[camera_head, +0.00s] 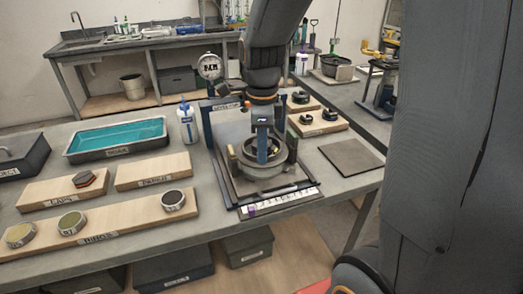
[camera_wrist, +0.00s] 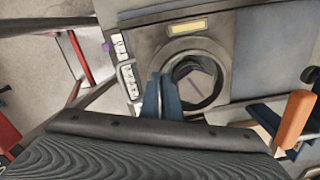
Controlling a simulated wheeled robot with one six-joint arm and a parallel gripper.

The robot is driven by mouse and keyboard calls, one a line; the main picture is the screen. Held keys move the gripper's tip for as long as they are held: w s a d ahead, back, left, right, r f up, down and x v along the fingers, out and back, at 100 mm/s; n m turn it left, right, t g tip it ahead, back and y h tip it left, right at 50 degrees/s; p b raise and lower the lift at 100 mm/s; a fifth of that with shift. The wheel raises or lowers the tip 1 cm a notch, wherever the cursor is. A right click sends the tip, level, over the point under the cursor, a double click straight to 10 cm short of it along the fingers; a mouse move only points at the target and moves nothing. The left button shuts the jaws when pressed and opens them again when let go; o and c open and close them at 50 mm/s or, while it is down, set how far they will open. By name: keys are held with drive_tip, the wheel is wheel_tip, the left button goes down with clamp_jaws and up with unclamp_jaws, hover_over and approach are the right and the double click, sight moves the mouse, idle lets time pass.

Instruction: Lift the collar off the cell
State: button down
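A round grey cell (camera_head: 264,182) stands on a dark plate in the middle of the bench. A dark ring, seemingly the collar (camera_head: 279,151), shows at its top; in the wrist view a thick grey ring (camera_wrist: 222,75) surrounds a dark round opening. My gripper (camera_head: 262,158) points down at the ring, its blue fingers in front of the ring's middle. In the wrist view the gripper (camera_wrist: 161,82) has its two blue fingers close together at the ring's left rim. I cannot tell whether they touch or clasp it.
Upright posts (camera_head: 292,146) stand close around the cell. A numbered white strip (camera_head: 280,200) lies in front. A teal tray (camera_head: 118,138), wooden boards with pucks (camera_head: 72,222) and a white bottle (camera_head: 188,124) are left. A bare dark mat (camera_head: 351,157) lies right. An orange handle (camera_wrist: 294,118) shows in the wrist view.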

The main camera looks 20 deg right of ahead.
drive_tip(key=shift+r, duration=0.1)
wheel_tip(320, 180, up, 22)
drive_tip(key=p, duration=0.3)
drive_tip(key=shift+r, duration=0.2)
idle(0.8)
